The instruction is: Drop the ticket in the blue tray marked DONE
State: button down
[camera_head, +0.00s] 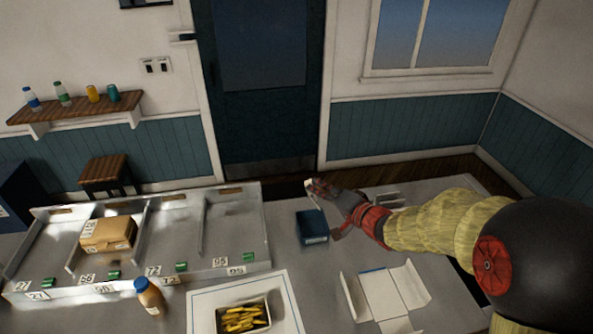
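The blue tray (312,227) is a small dark blue box on the grey counter, right of the metal rack. Its marking is too small to read. My gripper (322,209) reaches in from the right, just above and beside the tray. Its fingers look spread apart, one toward the back and one toward the front right of the tray. A thin pale strip (311,191) shows at the back finger's tip; it may be the ticket, but I cannot tell whether it is held or loose. The inside of the tray is not clear.
A metal rack with numbered bays (233,225) holds a cardboard box (108,234). An unfolded white carton (385,294) lies to the right. Small metal holders (388,199) stand behind my wrist.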

jog(key=shift+w+a, duration=0.3)
jog(key=shift+w, duration=0.05)
jog(key=shift+s+f+b, duration=0.1)
jog(key=shift+f+b, duration=0.4)
jog(key=shift+b, duration=0.2)
notch_tip(320, 180, down, 11)
jog(key=b, duration=0.8)
jog(key=shift+r, duration=0.2)
jog(key=c, duration=2)
grip_release()
jog(key=shift+o, duration=0.2)
jog(key=shift+d, duration=0.1)
jog(key=v, duration=1.2)
